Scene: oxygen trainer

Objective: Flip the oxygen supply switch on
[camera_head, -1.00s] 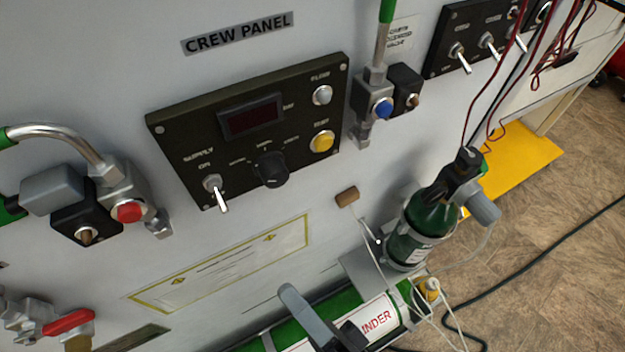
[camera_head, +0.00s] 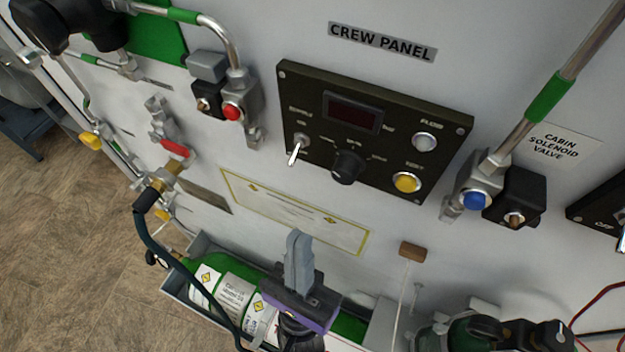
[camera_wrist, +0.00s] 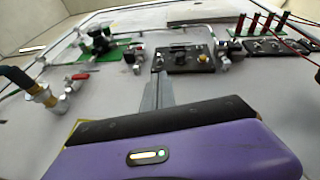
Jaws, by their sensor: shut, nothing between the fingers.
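The crew panel (camera_head: 300,95) is a dark plate on the white wall, with a dark red display, a black knob, a white button and a yellow button. The supply switch (camera_head: 294,153) is a silver toggle at its lower left, with its lever pointing down. My gripper (camera_head: 298,236) is shut and empty, below the switch and apart from it, in front of the wall. In the wrist view the closed fingers (camera_wrist: 157,80) point up toward the crew panel (camera_wrist: 180,67); the switch is too small there to make out clearly.
A red-button valve (camera_head: 232,112) is left of the panel, and a blue-button valve (camera_head: 475,199) is right of it. A green cylinder (camera_head: 208,275) lies in a tray below, behind my gripper. The wall around the switch is clear.

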